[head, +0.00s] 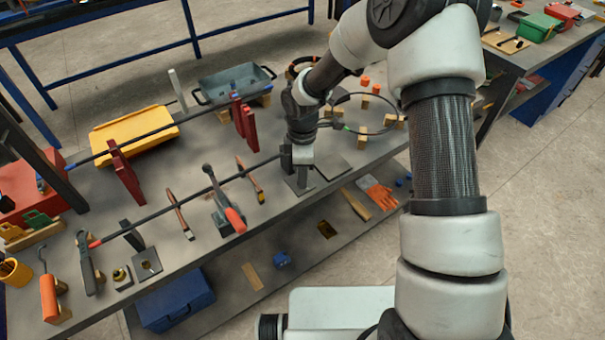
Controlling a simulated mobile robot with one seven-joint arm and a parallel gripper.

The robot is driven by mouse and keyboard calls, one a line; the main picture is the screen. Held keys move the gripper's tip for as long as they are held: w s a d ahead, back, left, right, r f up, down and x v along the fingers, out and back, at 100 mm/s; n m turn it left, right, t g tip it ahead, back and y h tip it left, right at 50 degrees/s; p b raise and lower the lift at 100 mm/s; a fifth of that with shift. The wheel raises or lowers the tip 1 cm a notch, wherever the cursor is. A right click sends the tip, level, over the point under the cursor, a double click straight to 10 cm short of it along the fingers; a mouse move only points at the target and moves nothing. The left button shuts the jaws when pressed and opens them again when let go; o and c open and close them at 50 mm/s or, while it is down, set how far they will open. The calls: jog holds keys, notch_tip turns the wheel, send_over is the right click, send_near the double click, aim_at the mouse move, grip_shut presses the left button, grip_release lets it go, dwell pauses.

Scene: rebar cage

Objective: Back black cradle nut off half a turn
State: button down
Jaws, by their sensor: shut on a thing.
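My gripper (302,166) points down at the right end of the near black bar (183,203). It is shut at the black cradle (298,186), whose upright and flat base plate show just below and beside the fingers. The cradle nut lies between or behind the fingers and cannot be made out at this size. A second black cradle (132,236) with a base plate stands near the bar's red-tipped left end. The far bar (155,133) rests on two dark red supports (125,172) (243,122).
A wire ring and small blocks (363,128) are to my gripper's right. A yellow tray (135,128) and grey tray (238,82) stand behind. A lower shelf holds gloves (376,191).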

jog(key=shift+n, duration=0.3)
jog(key=c, duration=1.7)
grip_release()
notch_tip(320, 180, up, 18)
jog(key=shift+f+p, duration=0.25)
jog(key=shift+p, duration=0.6)
